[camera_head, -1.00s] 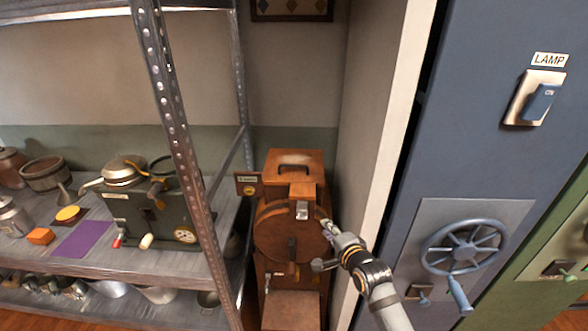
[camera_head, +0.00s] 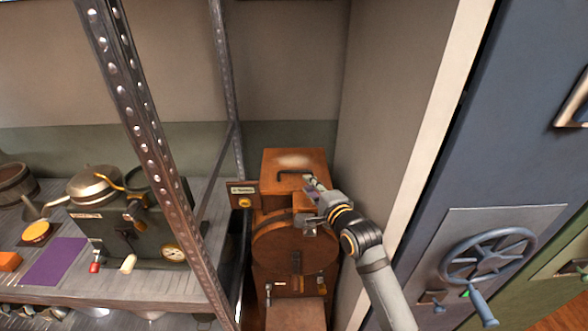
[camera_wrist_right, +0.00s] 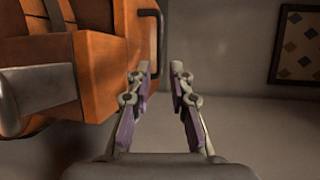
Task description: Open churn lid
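The wooden churn (camera_head: 287,250) stands between the shelf and the wall, with a round drum front. Its brown lid (camera_head: 300,158) is closed on top and carries a dark bar handle (camera_head: 283,174). My right gripper (camera_head: 314,183) is at the right end of this handle. Contact with the handle cannot be told. A metal latch (camera_head: 309,229) is on the churn's front, partly under my wrist. My left gripper is not in view.
A metal shelf post (camera_head: 150,150) and a shelf with pots and a dark green machine (camera_head: 140,225) stand left. A wall and a blue cabinet with a handwheel (camera_head: 488,256) stand right.

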